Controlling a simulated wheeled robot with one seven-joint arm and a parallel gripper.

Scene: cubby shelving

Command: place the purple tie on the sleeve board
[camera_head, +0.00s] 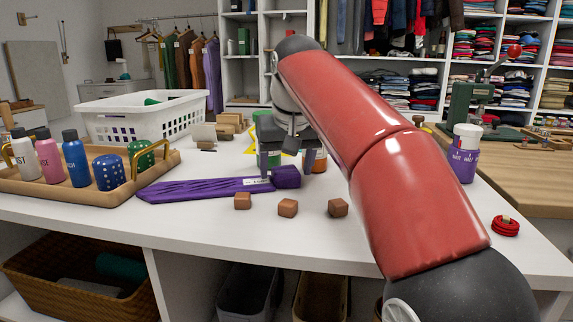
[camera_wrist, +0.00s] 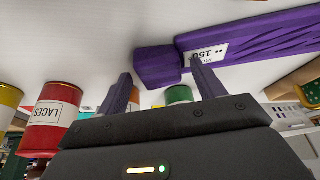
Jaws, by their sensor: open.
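The purple tie (camera_head: 205,188) lies flat on the white table, long and ridged, with a white label near its thicker right end. My gripper (camera_head: 285,170) is open and low over that right end. In the wrist view the tie (camera_wrist: 265,42) runs off to the upper right. Its blunt end (camera_wrist: 157,68) shows between and just beyond my fingertips (camera_wrist: 162,76); I cannot tell whether they touch it. I cannot pick out a sleeve board for sure in either view.
Brown blocks (camera_head: 288,208) lie in front of the tie. A tray (camera_head: 70,188) of bottles stands left, a white basket (camera_head: 140,118) behind. A purple jar (camera_head: 463,160) and red coil (camera_head: 505,226) are right. A red LACES can (camera_wrist: 52,118) stands near my gripper.

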